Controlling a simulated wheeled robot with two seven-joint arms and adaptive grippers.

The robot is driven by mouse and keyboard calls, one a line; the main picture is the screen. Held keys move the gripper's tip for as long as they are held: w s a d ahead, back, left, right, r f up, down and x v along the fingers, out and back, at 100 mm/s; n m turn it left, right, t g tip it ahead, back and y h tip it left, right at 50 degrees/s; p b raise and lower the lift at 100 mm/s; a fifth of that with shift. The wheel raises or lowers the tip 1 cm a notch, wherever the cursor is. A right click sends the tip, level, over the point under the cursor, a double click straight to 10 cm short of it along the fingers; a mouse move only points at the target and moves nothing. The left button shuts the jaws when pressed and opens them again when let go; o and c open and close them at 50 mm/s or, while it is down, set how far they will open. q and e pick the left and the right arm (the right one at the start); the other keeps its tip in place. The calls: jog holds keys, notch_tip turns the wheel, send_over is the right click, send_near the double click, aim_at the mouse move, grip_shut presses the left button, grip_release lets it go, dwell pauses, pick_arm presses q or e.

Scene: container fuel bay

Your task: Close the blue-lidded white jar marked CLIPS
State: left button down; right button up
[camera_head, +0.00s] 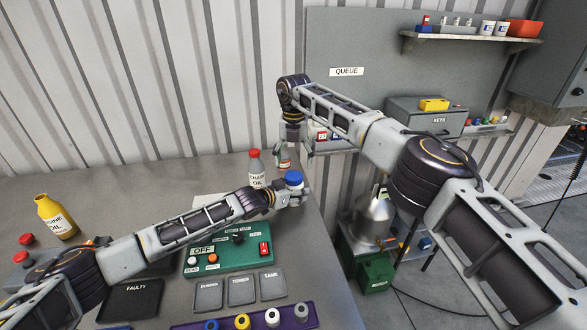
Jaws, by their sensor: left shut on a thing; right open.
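The white jar (293,187) with a blue lid (294,176) is near the right edge of the grey bench. Its label cannot be read here. The blue lid sits on top of the jar; I cannot tell whether it is fully closed. My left gripper (296,196) reaches in from the left and is shut on the white jar, hiding its lower part. My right gripper (288,143) hangs above and behind the jar, pointing down, open and apart from the lid. Its fingers are small and partly hidden.
A red-capped oil bottle (255,168) stands left of the jar, and another small bottle (284,158) behind it. A green control panel (230,255), small trays (241,290) and a purple rack (250,319) fill the front. A yellow bottle (55,215) is far left.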

notch_tip(320, 180, up, 6)
jog(key=shift+r, duration=0.15)
dwell(0.3)
pick_arm(q)
jog(key=shift+c, duration=1.7)
grip_release()
jog(key=shift+s+a, duration=0.1)
jog(key=shift+v, duration=5.6)
jog(key=shift+s+a+r, duration=0.1)
jog(key=shift+s+r, duration=0.1)
